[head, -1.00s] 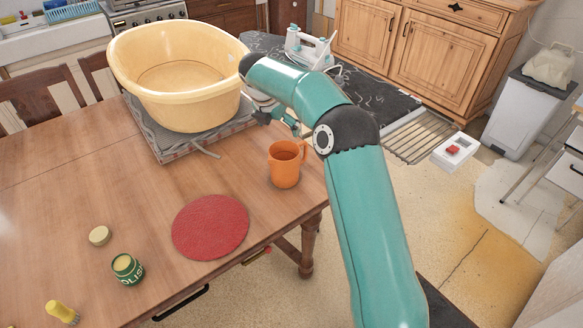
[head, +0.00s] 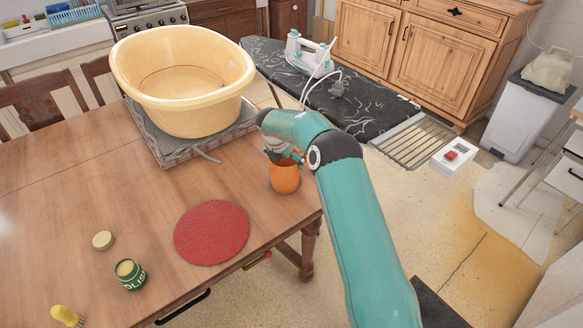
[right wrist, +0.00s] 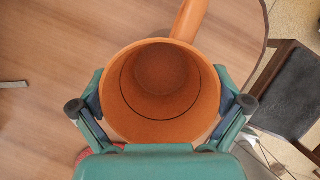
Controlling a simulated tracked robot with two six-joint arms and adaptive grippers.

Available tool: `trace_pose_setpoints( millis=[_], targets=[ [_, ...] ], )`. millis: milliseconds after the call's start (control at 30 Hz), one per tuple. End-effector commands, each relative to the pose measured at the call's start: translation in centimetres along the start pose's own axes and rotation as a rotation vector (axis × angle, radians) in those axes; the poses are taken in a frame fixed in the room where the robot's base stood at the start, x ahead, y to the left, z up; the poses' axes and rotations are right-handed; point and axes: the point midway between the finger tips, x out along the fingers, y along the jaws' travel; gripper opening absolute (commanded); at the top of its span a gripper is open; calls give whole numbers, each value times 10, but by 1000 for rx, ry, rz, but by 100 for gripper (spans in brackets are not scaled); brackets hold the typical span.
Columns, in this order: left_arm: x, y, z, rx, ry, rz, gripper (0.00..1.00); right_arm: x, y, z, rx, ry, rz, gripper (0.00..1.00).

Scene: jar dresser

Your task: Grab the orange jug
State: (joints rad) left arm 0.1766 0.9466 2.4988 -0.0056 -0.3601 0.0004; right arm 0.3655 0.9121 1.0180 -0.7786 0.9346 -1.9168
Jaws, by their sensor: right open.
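The orange jug (head: 285,179) stands upright on the wooden table near its right edge. In the right wrist view the jug (right wrist: 160,130) is seen from above and looks empty, with its handle at the top. My right gripper (head: 284,158) is over the jug and hides part of its rim and its handle in the head view. In the wrist view my right gripper (right wrist: 160,106) is open, with one finger on each side of the jug. I cannot tell whether the fingers touch it. My left gripper is not in view.
A yellow basin (head: 190,118) sits on a grey mat (head: 164,146) behind the jug. A red round mat (head: 211,233), a green tin (head: 130,276), a lid (head: 103,241) and a yellow brush (head: 66,315) are on the table (head: 60,205). An ironing board (head: 350,108) stands beyond.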

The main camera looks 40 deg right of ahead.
Motion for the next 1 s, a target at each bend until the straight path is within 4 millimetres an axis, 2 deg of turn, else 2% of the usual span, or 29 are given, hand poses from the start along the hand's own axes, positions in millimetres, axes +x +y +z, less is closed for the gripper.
trace_pose_setpoints(
  millis=[133,367,633,1000],
  targets=[
    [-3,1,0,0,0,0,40,12,-1,1,1,0,-1,100],
    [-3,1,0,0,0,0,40,13,-1,1,1,0,0,98],
    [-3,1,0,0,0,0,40,13,-1,0,1,1,-1,55],
    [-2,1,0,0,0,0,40,12,-2,0,0,2,-3,54]
  ],
)
